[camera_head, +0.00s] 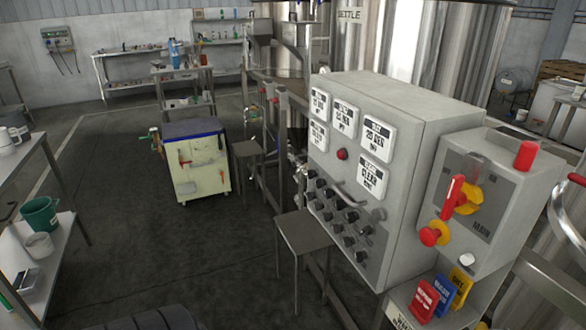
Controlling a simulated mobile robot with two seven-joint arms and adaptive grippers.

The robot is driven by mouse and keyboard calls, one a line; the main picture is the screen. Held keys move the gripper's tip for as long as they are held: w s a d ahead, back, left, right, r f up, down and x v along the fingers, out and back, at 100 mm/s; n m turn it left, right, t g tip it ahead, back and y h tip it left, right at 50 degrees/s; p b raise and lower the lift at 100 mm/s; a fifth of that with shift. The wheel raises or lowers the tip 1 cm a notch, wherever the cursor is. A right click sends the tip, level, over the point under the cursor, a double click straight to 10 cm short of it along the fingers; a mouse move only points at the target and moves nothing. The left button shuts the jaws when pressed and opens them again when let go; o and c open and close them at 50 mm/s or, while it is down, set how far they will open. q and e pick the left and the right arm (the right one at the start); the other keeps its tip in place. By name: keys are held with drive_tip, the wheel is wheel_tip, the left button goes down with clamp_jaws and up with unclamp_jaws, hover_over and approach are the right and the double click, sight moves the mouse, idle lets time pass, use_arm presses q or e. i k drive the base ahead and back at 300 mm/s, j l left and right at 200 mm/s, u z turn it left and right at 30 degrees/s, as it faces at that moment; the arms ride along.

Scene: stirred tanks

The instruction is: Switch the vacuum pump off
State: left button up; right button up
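No part in view is readably marked as a vacuum pump, and I cannot tell which machine is the pump. A grey control cabinet (400,110) stands at the right, with several white display panels, a red button or lamp (342,154) and rows of black knobs (340,212). Beside it on the right is a smaller grey box (505,180) marked MAIN, with a red handle (452,197) on a yellow mount and a red knob (431,236) on a yellow base. The red handle stands nearly upright. Neither of my grippers is in view.
Red, blue and yellow tags (441,291) hang below the box. Steel tanks (395,40) stand behind the cabinet. A small steel stand (304,232) is in front of it. A cream cart (198,172) stands mid-floor. A shelf at left holds a green bucket (38,213). The floor between is clear.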

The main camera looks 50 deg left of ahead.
sight(367, 230)
drive_tip(key=u, duration=1.35)
drive_tip(key=i+j, duration=0.1)
drive_tip(key=j, duration=0.15)
drive_tip(key=i+j, duration=0.1)
drive_tip(key=j, duration=0.15)
